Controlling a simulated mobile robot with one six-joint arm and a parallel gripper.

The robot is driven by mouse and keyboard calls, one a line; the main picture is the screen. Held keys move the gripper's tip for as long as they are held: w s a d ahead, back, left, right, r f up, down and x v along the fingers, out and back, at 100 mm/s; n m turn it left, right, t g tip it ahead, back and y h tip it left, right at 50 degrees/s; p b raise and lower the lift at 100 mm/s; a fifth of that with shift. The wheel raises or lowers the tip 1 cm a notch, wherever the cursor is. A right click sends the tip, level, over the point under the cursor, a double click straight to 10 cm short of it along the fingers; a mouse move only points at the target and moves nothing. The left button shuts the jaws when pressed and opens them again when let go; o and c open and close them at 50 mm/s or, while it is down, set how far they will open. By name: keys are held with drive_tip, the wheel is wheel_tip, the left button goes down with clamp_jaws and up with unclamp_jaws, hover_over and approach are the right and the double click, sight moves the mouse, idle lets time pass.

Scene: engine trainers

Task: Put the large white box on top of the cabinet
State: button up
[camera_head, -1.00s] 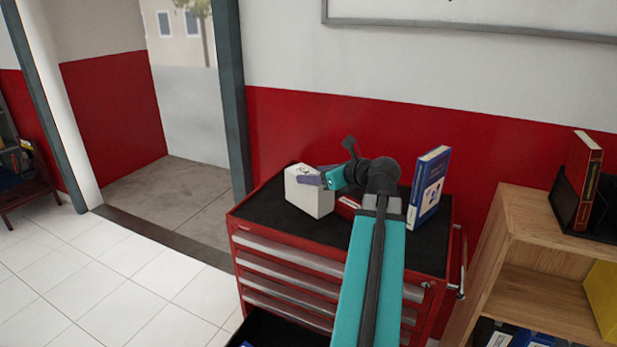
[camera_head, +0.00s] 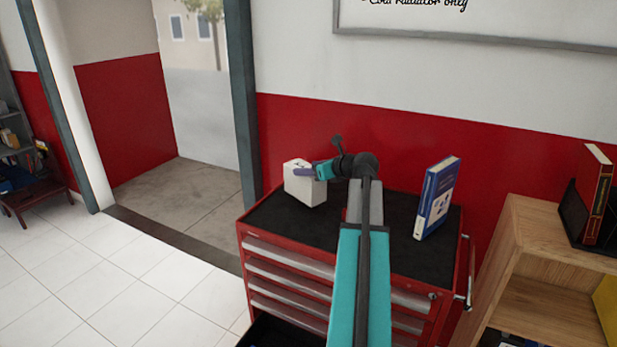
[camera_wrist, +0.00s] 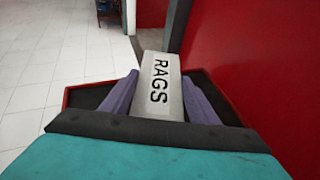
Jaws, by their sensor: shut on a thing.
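The white box (camera_head: 309,191), marked RAGS in the wrist view (camera_wrist: 158,62), is between the purple fingers of my gripper (camera_head: 304,172). My gripper is shut on it from both sides. The box appears raised a little above the black top of the red drawer cabinet (camera_head: 398,250), near its back left part. The box's underside is hidden.
A blue book (camera_head: 438,198) stands upright on the cabinet's right part. A wooden shelf unit (camera_head: 545,232) with a red book (camera_head: 595,195) on top is at the right. A lower cabinet drawer is open. The red-and-white wall (camera_head: 420,150) is close behind.

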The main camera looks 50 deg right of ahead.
drive_tip(key=shift+w+d, duration=0.1)
drive_tip(key=shift+w, duration=0.1)
drive_tip(key=shift+f+p, duration=0.45)
drive_tip(key=shift+f, duration=1.3)
drive_tip(key=o, duration=1.7)
drive_tip(key=shift+f, duration=0.15)
drive_tip(key=shift+c, duration=0.2)
drive_tip(key=b+v, duration=0.2)
drive_tip(key=v, duration=1)
